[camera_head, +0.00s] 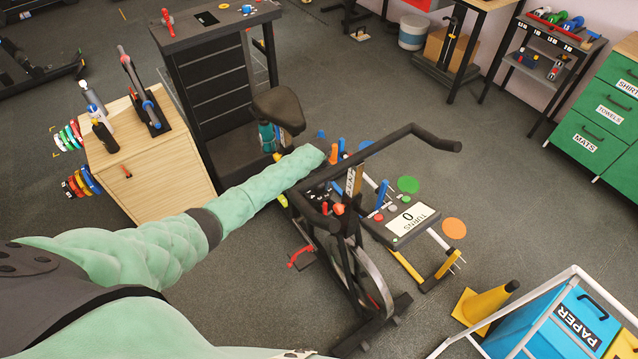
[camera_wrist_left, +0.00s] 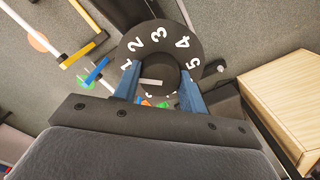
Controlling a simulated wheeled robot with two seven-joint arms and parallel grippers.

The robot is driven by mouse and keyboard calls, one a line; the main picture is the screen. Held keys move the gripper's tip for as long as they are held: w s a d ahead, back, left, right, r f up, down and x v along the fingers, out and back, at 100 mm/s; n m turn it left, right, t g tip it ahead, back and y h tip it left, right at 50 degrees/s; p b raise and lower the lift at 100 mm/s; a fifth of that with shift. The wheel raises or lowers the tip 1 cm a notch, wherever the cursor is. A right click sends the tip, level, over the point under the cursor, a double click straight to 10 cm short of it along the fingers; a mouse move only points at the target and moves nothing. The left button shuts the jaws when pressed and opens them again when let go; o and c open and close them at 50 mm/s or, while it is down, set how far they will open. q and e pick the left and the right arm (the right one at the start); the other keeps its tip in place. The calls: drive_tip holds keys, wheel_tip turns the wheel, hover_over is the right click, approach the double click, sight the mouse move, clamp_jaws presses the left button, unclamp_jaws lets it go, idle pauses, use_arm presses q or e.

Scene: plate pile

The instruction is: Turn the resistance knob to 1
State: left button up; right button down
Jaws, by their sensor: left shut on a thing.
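The resistance knob (camera_wrist_left: 172,78) is a round dark knob in the middle of a black dial (camera_wrist_left: 160,52) with white numbers 1 to 5, seen in the left wrist view. Its pale pointer lies to the left, a little below the direction of the 1. My left gripper (camera_wrist_left: 160,84) is shut on the knob, one blue finger on each side. My right gripper is not in view.
The bike's handlebar (camera_head: 410,130) and saddle (camera_head: 278,107) are close to my left arm. A wooden cabinet (camera_head: 150,165) is at the left; a yellow cone (camera_head: 482,302) and blue PAPER bin (camera_head: 575,325) are at the lower right.

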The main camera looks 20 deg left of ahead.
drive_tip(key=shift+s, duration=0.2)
use_arm(q)
drive_tip(key=o, duration=1)
drive_tip(key=shift+c, duration=0.2)
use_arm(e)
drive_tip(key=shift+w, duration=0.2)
use_arm(q)
drive_tip(key=shift+r, duration=0.35)
wheel_tip(320, 180, up, 6)
drive_tip(key=b, duration=0.2)
drive_tip(key=shift+r+b, duration=0.2)
drive_tip(key=shift+b, duration=0.15)
drive_tip(key=shift+r, duration=0.4)
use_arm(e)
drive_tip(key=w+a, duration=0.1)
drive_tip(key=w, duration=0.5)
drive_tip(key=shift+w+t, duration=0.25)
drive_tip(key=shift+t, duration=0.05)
